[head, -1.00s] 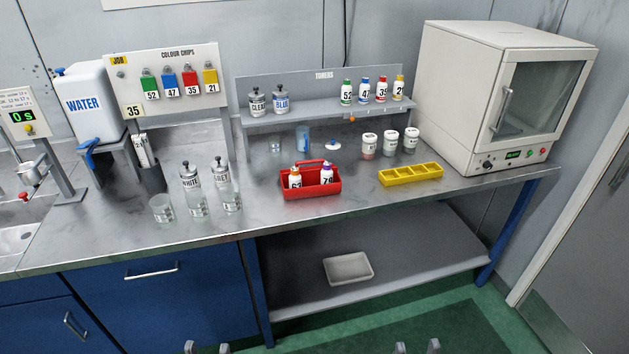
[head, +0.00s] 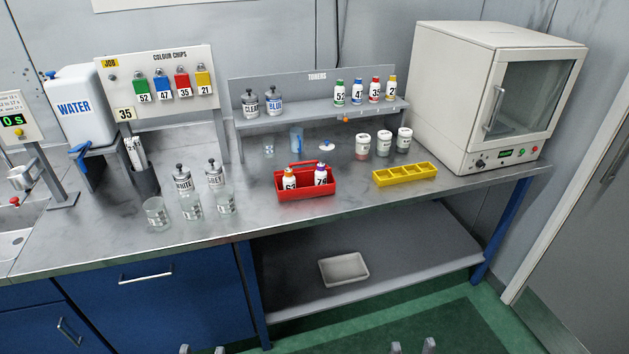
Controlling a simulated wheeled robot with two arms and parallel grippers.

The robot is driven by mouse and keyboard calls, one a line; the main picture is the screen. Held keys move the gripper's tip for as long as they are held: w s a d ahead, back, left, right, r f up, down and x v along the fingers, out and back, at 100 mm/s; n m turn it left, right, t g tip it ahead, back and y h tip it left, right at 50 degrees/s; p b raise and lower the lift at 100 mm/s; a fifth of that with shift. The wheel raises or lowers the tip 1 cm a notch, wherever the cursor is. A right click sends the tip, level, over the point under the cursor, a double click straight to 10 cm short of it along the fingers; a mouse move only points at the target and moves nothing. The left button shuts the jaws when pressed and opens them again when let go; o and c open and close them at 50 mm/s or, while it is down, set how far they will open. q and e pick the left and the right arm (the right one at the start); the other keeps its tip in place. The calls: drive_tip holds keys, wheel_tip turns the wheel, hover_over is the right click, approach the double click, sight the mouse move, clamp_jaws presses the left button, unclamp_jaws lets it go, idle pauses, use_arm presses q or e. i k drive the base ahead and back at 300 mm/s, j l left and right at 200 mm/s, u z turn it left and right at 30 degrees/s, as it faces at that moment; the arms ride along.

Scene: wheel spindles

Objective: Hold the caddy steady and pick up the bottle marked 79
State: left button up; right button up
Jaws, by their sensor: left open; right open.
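The red caddy (head: 306,190) with a red handle stands on the metal bench near its front edge.
Glass beakers (head: 191,207) and pump bottles stand left of the caddy. A yellow divided tray (head: 405,174) lies to its right. Behind is a toner shelf (head: 318,120) with several bottles. A white oven (head: 495,100) fills the right end. Bench in front of the caddy is clear.

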sight(320, 174)
drive_tip(key=i+j+z, duration=0.25)
drive_tip(key=i, duration=0.3)
drive_tip(key=i+j+z, duration=0.3)
drive_tip(key=i+j, duration=0.15)
drive_tip(key=i, duration=0.1)
